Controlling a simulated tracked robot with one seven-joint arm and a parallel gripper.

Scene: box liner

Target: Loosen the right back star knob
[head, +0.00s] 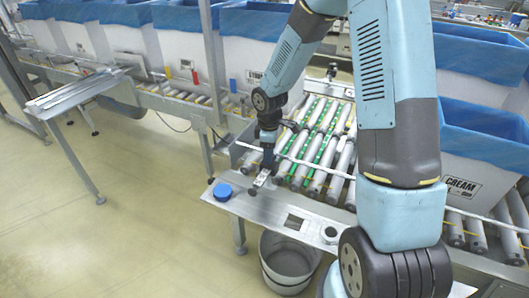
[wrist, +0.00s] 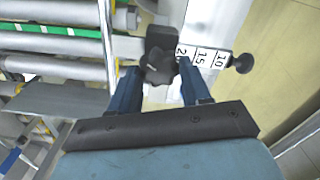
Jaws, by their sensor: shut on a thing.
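My gripper (head: 266,163) is lowered to the near left corner of the roller conveyor, above the metal shelf. In the wrist view my gripper (wrist: 161,75) has its two blue fingers on either side of a dark star knob (wrist: 158,68), shut on it. In the head view my gripper mostly hides the knob. A second, small black knob (wrist: 242,63) stands at the scale's outer end. Whether the held knob is loose cannot be told.
A metal shelf (head: 262,205) carries a blue round lid (head: 222,191). A grey bucket (head: 288,264) stands below it. Conveyor rollers (head: 318,184) lie right of my gripper. Blue-lined boxes (head: 252,62) stand behind.

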